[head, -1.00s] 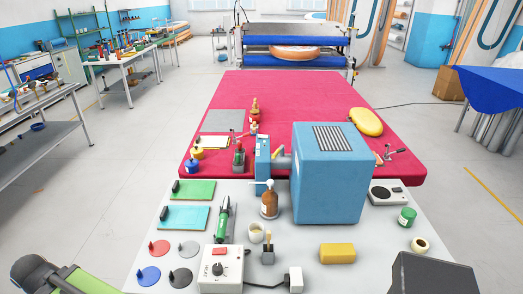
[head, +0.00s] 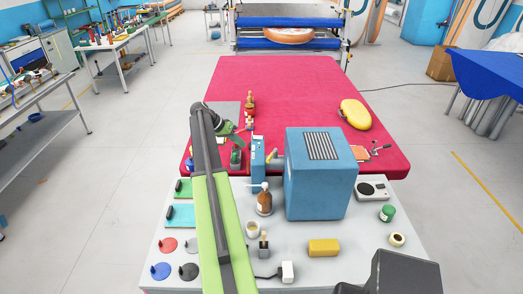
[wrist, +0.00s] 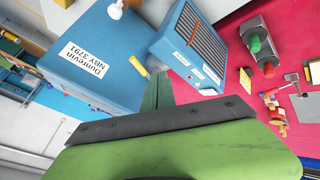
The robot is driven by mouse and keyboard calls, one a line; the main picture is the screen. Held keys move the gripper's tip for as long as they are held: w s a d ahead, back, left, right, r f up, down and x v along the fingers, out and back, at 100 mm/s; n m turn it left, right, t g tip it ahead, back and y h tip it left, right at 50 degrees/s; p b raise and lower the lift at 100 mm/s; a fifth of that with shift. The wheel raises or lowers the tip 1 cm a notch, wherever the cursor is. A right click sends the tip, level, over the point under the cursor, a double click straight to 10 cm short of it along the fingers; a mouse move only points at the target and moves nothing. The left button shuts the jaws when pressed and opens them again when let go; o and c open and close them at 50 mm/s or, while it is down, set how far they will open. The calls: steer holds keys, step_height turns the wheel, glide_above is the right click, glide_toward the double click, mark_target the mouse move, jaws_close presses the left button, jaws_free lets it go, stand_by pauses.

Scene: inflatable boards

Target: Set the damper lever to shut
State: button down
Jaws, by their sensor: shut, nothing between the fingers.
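A large blue box (head: 320,180) with a top grille stands on the grey bench. A slim blue housing (head: 257,158) stands at its left, joined by a short grey duct. In the wrist view the housing (wrist: 185,45) shows a louvred face and white labels. A small yellow handle (wrist: 140,71), seemingly the damper lever, sticks out between housing and box; its setting cannot be read. My gripper (wrist: 158,80) is shut and empty, its fingertips close to the handle and housing; contact cannot be told. In the head view my gripper (head: 246,129) is small, above and left of the housing.
A brown pump bottle (head: 264,200) stands in front of the housing. A dark block (wrist: 262,45) with green and red tops is close by on the red board (head: 290,95). A yellow sponge-like block (head: 323,247) lies at the bench front. The board's middle is clear.

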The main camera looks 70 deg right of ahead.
mark_target(272, 155)
steer(key=b+x, duration=0.2)
steer(key=x, duration=0.1)
steer(key=b+x, duration=0.6)
steer(key=x, duration=0.1)
steer(key=shift+w+a+f, duration=0.2)
steer(key=shift+w+f, duration=0.05)
steer(key=shift+w, duration=0.05)
steer(key=s, duration=0.1)
steer(key=s+r+p, duration=0.1)
steer(key=s, duration=0.1)
steer(key=shift+s, duration=0.25)
steer(key=shift+s+r, duration=0.1)
steer(key=shift+s, duration=0.3)
